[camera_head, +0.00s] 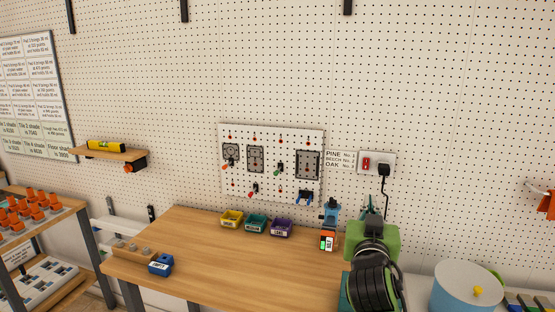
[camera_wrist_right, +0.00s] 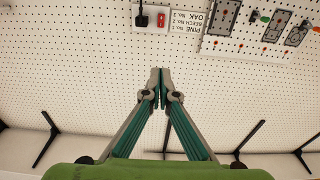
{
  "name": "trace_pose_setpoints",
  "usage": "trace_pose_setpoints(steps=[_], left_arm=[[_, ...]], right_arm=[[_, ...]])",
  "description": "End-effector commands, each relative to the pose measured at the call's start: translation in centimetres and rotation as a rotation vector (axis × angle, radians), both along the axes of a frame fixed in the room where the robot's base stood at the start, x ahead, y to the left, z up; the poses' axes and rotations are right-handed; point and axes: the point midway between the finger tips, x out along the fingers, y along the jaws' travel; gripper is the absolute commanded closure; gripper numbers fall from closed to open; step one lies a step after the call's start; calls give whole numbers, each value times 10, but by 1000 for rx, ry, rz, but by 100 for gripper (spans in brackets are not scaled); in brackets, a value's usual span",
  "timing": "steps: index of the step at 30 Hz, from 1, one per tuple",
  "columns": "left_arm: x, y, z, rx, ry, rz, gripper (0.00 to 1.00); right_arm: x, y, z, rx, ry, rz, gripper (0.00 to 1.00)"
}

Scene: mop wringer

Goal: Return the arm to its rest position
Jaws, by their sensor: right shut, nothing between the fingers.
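My right gripper (camera_head: 371,208) is at the right end of the wooden bench in the head view, in front of the pegboard wall. Its green body and black ribbed wrist show, and they cover part of the bench and the lower part of the wall. In the right wrist view my right gripper (camera_wrist_right: 160,73) has its two teal and grey fingers shut together, with nothing between them. Pegboard fills the space beyond the fingertips. My left gripper is in neither view.
Yellow, teal and purple bins stand at the back of the wooden bench (camera_head: 215,260). A blue device (camera_head: 330,213) is just left of my right gripper. A plug (camera_head: 384,169) with a hanging cable is above it. A blue drum (camera_head: 465,290) stands at right.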

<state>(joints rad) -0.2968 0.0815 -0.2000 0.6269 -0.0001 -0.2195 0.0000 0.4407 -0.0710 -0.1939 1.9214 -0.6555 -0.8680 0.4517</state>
Motion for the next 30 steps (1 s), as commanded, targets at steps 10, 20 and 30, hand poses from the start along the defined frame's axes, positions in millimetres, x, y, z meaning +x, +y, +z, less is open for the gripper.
trace_pose_setpoints(steps=[10, 20, 30], left_arm=[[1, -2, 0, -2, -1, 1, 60], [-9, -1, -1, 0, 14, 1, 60], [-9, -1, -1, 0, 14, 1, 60]], right_arm=[[-27, -10, -78, 19, 173, 4, 100], [-107, -19, -208, 42, 504, 41, 100], [-278, -8, -340, 49, 998, 187, 100]])
